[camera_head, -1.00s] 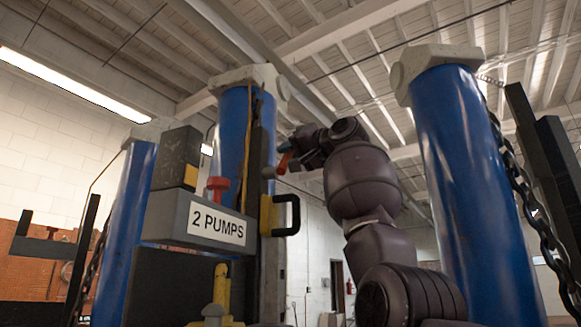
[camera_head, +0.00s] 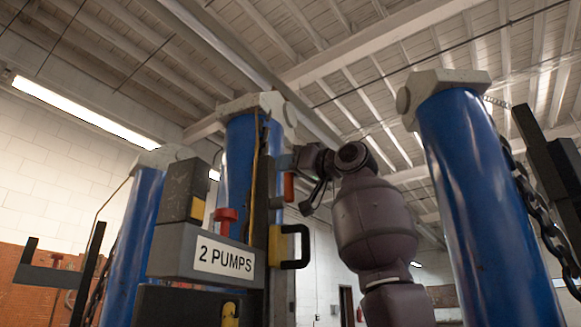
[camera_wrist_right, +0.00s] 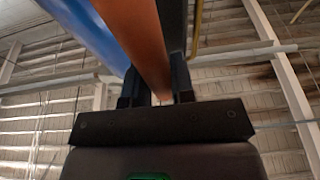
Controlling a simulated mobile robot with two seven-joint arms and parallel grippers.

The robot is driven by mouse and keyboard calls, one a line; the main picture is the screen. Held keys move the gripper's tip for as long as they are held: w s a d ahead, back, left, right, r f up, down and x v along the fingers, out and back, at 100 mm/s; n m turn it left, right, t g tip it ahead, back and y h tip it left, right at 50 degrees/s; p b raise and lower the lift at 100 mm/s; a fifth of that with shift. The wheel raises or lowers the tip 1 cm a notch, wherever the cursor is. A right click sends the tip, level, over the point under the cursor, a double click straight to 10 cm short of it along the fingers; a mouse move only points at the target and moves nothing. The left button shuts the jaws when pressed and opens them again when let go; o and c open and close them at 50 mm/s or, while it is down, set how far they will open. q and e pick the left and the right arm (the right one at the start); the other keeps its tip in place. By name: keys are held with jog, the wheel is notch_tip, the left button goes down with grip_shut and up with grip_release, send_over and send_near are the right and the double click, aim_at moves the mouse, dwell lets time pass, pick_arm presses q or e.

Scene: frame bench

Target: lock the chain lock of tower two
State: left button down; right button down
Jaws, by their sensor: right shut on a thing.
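An orange-red lever (camera_head: 289,187) stands roughly upright beside the post of the blue tower (camera_head: 238,170) in the middle of the head view. My right gripper (camera_head: 288,163) is at this lever, its arm coming up from below right. In the right wrist view the lever is a long orange bar (camera_wrist_right: 138,38) running between the two fingers of my right gripper (camera_wrist_right: 155,88), which is shut on it. Most of the fingers are hidden in the head view. My left gripper is in neither view. I cannot make out the lock's inner parts.
Another blue column (camera_head: 475,190) with a hanging chain (camera_head: 540,215) stands right. Ceiling space above is open.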

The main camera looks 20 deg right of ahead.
dwell(0.4)
jog(key=c, duration=1)
grip_release()
jog(key=shift+o, duration=0.2)
jog(key=b+v, duration=0.3)
jog(key=v, duration=0.8)
jog(key=shift+b, duration=0.3)
jog(key=shift+a, duration=0.1)
